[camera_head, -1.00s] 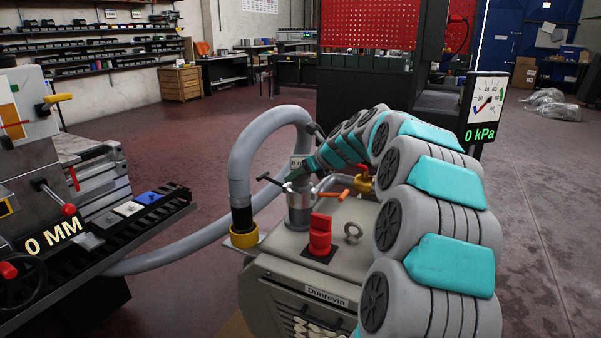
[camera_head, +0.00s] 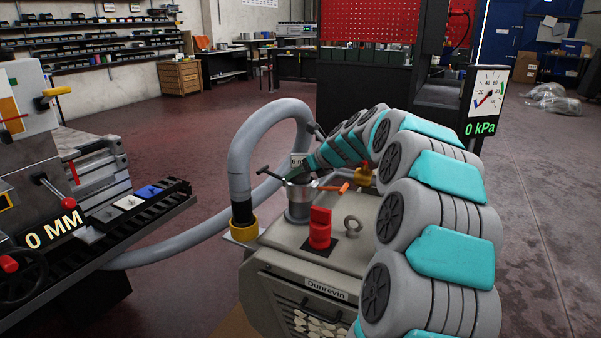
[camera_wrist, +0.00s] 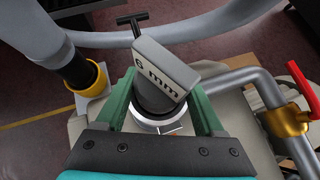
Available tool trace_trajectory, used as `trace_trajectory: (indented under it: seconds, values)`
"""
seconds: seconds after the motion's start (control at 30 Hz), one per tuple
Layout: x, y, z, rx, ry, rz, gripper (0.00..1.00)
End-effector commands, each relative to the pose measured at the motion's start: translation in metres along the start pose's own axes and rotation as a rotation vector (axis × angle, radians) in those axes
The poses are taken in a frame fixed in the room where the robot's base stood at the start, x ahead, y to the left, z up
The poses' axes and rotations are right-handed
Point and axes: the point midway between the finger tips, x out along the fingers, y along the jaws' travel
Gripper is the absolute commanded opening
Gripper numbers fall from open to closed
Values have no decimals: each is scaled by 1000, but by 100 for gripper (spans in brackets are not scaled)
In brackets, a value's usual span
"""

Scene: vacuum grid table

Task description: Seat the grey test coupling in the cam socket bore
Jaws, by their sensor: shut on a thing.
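My gripper (camera_wrist: 163,112) is shut on the grey test coupling (camera_wrist: 155,98), with a green finger on either side of it in the wrist view. The coupling has a grey block marked "6 mm" on top; this tag also shows in the head view (camera_head: 298,160). The cam socket (camera_head: 299,211) is a grey upright cylinder on the pump unit, with a black lever to the left and an orange lever to the right. Its pale rim (camera_wrist: 158,124) shows just under the coupling. Whether the coupling's lower end is inside the bore is hidden.
A thick grey hose (camera_head: 241,150) arches left of the socket. A red knob (camera_head: 320,228) and a lifting eye (camera_head: 353,226) stand in front, on the pump unit's top. A brass valve with a red handle (camera_wrist: 290,121) is at right. The gauge (camera_head: 487,100) reads 0 kPa.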

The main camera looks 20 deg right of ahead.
Motion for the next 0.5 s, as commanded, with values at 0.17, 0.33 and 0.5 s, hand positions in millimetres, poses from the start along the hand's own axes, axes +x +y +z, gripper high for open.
trace_trajectory:
  seconds: [0.17, 0.33, 0.5]
  values:
    - [-4, 0, 5, -1, -1, 0, 0]
    - [-9, 0, 11, -1, -2, 0, 0]
    - [-13, -1, 16, 0, -3, -2, 0]
